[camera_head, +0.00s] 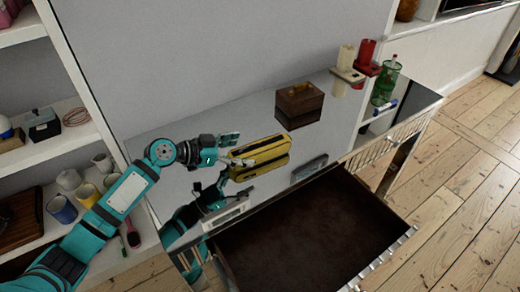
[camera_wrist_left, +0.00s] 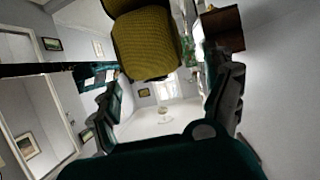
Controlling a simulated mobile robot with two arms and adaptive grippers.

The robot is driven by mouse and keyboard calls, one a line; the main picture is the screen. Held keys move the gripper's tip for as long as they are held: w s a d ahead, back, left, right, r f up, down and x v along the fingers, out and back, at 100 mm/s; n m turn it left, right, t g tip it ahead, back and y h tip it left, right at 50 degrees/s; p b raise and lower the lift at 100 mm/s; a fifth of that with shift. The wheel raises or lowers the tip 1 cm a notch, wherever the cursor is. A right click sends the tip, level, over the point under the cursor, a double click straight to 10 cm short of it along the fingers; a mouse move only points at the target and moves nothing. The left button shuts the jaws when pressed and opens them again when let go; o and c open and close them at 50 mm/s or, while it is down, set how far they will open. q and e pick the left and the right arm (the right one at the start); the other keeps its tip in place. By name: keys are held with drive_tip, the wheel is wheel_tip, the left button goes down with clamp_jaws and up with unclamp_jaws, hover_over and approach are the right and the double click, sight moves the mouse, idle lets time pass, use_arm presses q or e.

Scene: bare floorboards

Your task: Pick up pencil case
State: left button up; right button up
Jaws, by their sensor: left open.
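The yellow pencil case (camera_head: 262,149) with dark edges lies on the glossy cabinet top, which mirrors it below. My left gripper (camera_head: 229,150) is open at the case's left end, low over the top. In the left wrist view the ribbed yellow case (camera_wrist_left: 146,42) shows large at the top, ahead of and between my spread fingers (camera_wrist_left: 172,92). I cannot tell whether a finger touches it. My right gripper is not in view.
A brown box (camera_head: 298,101) stands behind the case. A grey object (camera_head: 310,167) lies near the front edge. The dark drawer (camera_head: 315,235) below is open.

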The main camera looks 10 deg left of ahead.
sight(248, 149)
use_arm(q)
drive_tip(key=shift+w+d, duration=0.25)
drive_tip(key=p+x, duration=0.1)
drive_tip(key=x, duration=0.2)
drive_tip(key=shift+w+d+f, duration=0.15)
drive_tip(key=shift+w+d, duration=0.1)
drive_tip(key=shift+w+d+f, duration=0.25)
drive_tip(key=shift+d, duration=0.05)
drive_tip(key=c, duration=1.4)
drive_tip(key=shift+r, duration=0.15)
